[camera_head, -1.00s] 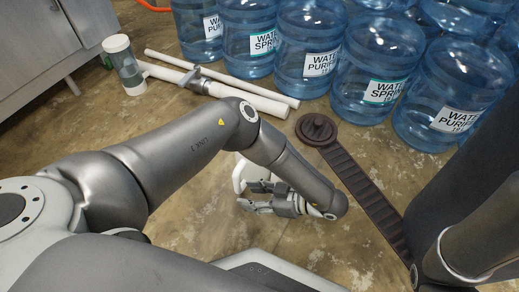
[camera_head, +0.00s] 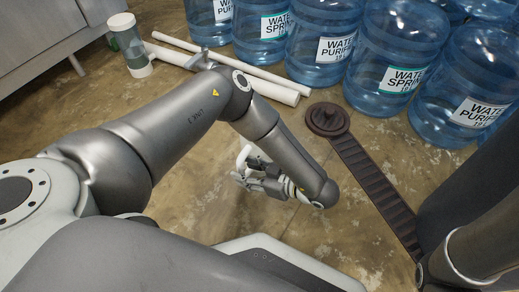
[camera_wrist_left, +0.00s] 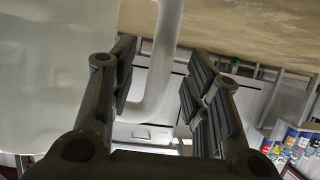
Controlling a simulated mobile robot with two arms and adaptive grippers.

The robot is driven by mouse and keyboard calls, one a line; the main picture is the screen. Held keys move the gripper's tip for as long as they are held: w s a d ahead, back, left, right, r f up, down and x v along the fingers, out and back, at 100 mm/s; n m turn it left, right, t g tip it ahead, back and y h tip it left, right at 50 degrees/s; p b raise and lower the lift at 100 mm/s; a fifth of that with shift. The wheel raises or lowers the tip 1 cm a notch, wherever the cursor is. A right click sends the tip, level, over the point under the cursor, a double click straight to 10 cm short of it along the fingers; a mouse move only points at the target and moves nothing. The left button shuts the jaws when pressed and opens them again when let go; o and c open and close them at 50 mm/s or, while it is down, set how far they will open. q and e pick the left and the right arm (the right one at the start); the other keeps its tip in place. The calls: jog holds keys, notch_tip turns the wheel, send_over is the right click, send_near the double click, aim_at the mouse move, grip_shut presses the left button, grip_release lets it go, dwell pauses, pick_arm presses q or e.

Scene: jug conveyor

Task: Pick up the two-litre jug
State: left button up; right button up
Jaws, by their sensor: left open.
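My left gripper (camera_head: 245,172) is at the middle of the head view, small and partly covered by my own forearm. In the left wrist view its two dark fingers (camera_wrist_left: 162,95) are open. A white curved bar (camera_wrist_left: 163,60), which looks like the jug's handle, passes between the fingers with gaps on both sides. A broad pale surface (camera_wrist_left: 45,60) to its left looks like the jug's body. In the head view a small white curved piece (camera_head: 243,156) shows at the gripper; the rest of the jug cannot be made out. My right gripper is not in view.
Large blue water bottles (camera_head: 330,45) fill the back. A dark ribbed strip (camera_head: 372,180) lies right of my gripper. A grey cabinet (camera_head: 40,38) stands at upper left.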

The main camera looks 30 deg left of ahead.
pick_arm(q)
jog(key=shift+b+x, duration=0.7)
jog(key=shift+x, duration=0.6)
grip_shut()
